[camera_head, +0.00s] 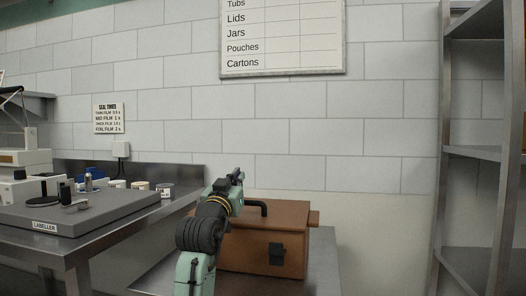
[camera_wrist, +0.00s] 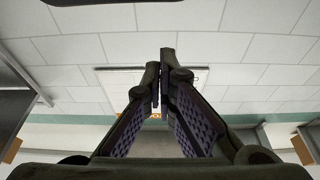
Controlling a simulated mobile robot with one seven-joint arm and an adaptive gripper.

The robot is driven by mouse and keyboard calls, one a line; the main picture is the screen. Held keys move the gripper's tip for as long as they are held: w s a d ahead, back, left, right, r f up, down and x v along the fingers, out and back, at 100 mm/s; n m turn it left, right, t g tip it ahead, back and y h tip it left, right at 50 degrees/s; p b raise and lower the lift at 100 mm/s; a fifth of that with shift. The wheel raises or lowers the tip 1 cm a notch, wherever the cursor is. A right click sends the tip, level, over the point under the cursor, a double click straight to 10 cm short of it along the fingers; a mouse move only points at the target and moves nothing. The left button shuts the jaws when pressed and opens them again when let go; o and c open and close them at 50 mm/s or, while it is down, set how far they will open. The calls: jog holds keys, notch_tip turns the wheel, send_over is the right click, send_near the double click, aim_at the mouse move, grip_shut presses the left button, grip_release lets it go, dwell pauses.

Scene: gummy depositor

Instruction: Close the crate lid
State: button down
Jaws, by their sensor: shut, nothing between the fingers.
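The brown crate (camera_head: 262,252) stands on a metal table, with a black latch (camera_head: 276,254) on its front face. Its brown lid (camera_head: 288,211) looks flat across the top, with a black handle (camera_head: 263,207) at its left part. My arm hides the crate's left side, and I cannot tell whether the lid sits fully down. My gripper (camera_head: 237,177) is above the crate's left part, apart from the handle, pointing upward. In the wrist view my gripper (camera_wrist: 160,75) has its fingertips together with nothing between them; the crate is not seen there.
A grey labeller (camera_head: 75,212) stands on a steel bench at left, with small jars near the wall. A metal shelf rack (camera_head: 470,152) stands at right. A wall chart (camera_head: 283,38) hangs above.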

aim_at(253, 203)
jog(key=shift+s+a+f+b, duration=0.1)
jog(key=shift+s+f+b, duration=0.25)
jog(key=shift+f, duration=0.5)
jog(key=shift+s+a+f+b, duration=0.15)
jog(key=shift+s+f, duration=0.25)
jog(key=shift+f, duration=0.45)
jog(key=shift+s+d+f+b, duration=0.1)
jog(key=shift+s+f+b, duration=0.25)
jog(key=shift+f, duration=0.5)
jog(key=shift+a+f, duration=0.1)
